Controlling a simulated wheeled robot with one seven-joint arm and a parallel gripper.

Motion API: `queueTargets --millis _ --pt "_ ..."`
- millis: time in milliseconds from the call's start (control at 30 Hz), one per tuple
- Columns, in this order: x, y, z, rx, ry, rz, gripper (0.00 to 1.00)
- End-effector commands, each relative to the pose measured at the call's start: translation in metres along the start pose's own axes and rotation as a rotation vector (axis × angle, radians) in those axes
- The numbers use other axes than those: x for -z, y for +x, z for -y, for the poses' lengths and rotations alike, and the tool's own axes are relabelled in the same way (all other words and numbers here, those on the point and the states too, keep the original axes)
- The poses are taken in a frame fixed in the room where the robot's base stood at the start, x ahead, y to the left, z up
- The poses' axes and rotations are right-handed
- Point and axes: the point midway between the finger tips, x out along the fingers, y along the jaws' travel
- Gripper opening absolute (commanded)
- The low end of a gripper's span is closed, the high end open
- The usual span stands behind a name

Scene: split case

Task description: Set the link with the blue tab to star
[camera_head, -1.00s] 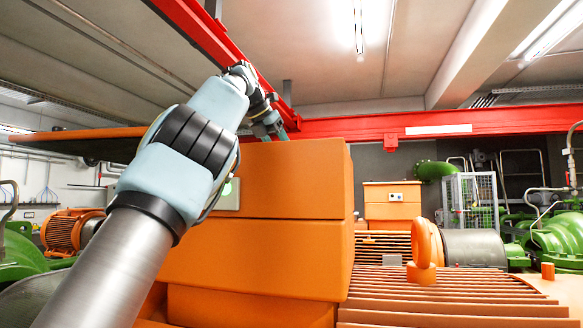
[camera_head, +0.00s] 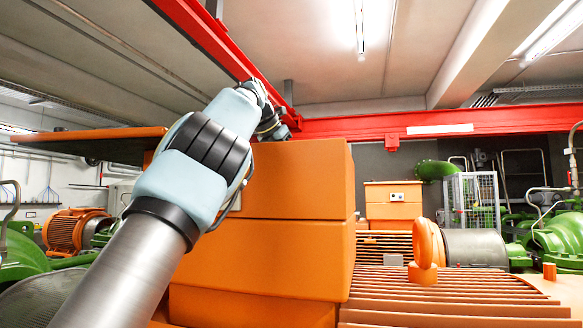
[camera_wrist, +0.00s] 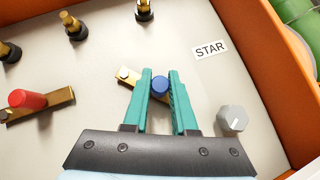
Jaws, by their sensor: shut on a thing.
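In the wrist view the link with the blue tab (camera_wrist: 160,84) is a brass bar with a round blue knob, lying tilted on the pale panel inside the orange case. My gripper (camera_wrist: 160,88) has its teal fingers either side of the blue knob and is shut on it. The bar's left end shows a small stud, and its right end is hidden by the fingers. The STAR label (camera_wrist: 209,49) is on the panel, up and right of the knob. In the head view my gripper (camera_head: 281,135) is mostly hidden behind the orange case (camera_head: 262,210).
A brass link with a red tab (camera_wrist: 28,98) lies at left. Several brass posts, one of them at top centre (camera_wrist: 144,9), stand along the top. A grey hexagonal knob (camera_wrist: 232,118) is right of my fingers. The orange case wall (camera_wrist: 262,60) bounds the right side.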

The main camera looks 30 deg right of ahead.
Motion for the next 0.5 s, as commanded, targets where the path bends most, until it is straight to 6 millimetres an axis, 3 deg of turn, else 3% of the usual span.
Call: queueTargets --millis 167,500 --pt "0.0000 -0.0001 0.0001 0.000 0.000 0.000 0.00" --pt "-0.0001 -0.0001 0.0003 0.000 -0.001 0.000 0.00"
